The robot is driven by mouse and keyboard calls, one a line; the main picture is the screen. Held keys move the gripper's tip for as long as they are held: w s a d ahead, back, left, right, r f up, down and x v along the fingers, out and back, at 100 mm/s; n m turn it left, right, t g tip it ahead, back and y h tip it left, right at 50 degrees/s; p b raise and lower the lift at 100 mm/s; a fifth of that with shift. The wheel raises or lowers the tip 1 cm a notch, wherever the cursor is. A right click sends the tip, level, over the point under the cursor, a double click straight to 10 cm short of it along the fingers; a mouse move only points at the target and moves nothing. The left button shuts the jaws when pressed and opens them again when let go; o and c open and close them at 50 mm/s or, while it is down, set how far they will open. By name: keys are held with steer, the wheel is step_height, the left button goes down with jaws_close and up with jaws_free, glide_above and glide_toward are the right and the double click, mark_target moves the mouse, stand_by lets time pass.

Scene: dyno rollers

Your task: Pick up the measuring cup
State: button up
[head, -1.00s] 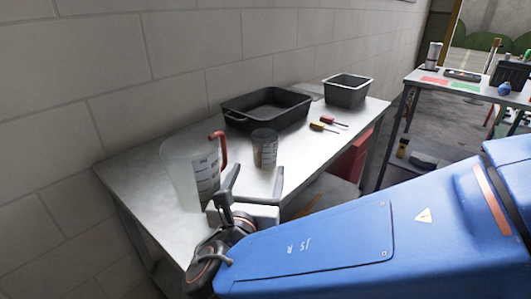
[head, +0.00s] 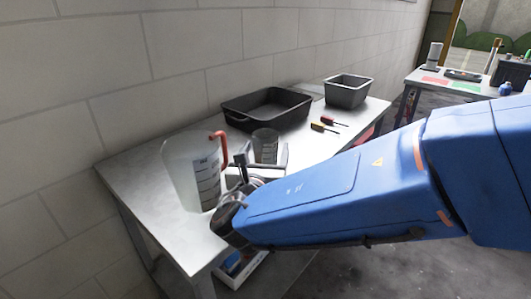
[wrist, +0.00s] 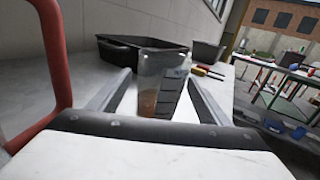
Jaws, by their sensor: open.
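A small clear measuring cup (head: 265,147) with dark markings stands upright on the metal table. It also shows in the middle of the wrist view (wrist: 163,82). A larger clear jug (head: 184,172) with a scale and a red handle stands left of it; in the wrist view its red handle (wrist: 55,60) fills the left edge. My gripper (head: 263,162) is open and low over the table, pointing at the small cup. In the wrist view the fingers lie one on each side of the cup's outline, with gaps. I cannot tell whether the cup is between the fingertips or just beyond them.
A black tray (head: 232,117) and a smaller dark bin (head: 348,93) stand behind the cup along the wall. Two screwdrivers (head: 323,127) lie to its right. The jug is close on my gripper's left. The table's front left (head: 150,200) is bare.

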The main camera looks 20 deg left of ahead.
steer(key=shift+w, duration=0.6)
steer(key=shift+c, duration=0.4)
steer(key=c, duration=1.1)
steer(key=shift+r, duration=0.15)
step_height(320, 180, up, 17)
steer(key=shift+r, duration=0.2)
